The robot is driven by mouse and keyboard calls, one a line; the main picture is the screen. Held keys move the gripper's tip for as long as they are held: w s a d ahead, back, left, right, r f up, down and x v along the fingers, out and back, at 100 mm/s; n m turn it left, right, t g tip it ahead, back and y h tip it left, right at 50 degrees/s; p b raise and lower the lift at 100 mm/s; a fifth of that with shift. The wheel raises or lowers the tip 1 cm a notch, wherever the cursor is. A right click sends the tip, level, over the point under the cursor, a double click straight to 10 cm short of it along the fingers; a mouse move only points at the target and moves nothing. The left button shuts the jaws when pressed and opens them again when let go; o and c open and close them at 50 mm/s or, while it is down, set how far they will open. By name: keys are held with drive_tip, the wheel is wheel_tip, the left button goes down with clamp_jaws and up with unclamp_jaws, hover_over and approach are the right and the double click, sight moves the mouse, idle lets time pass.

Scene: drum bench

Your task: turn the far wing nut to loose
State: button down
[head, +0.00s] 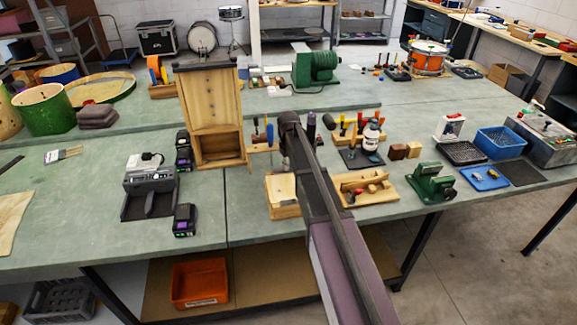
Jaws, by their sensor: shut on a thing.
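My arm reaches from the bottom right up to the middle of the bench in the head view. My gripper (285,160) is at its far end, mostly hidden behind the dark wrist, beside the right lower side of a tall wooden box-like frame (216,103). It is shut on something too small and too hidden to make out. I cannot pick out the far wing nut or tell how it is turned.
A low wooden box (282,196) sits just in front. A wooden plane tray (363,188), a white bottle (371,135) and a green vise (432,183) stand to the right. A grey machine (150,186) stands left. The front left bench is mostly clear.

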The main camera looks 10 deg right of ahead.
drive_tip(key=n, duration=0.4)
drive_tip(key=shift+n, duration=0.3)
drive_tip(key=n, duration=0.4)
drive_tip(key=shift+n, duration=0.4)
drive_tip(key=c, duration=0.7)
unclamp_jaws()
drive_tip(key=shift+o, duration=0.2)
drive_tip(key=shift+m, duration=0.4)
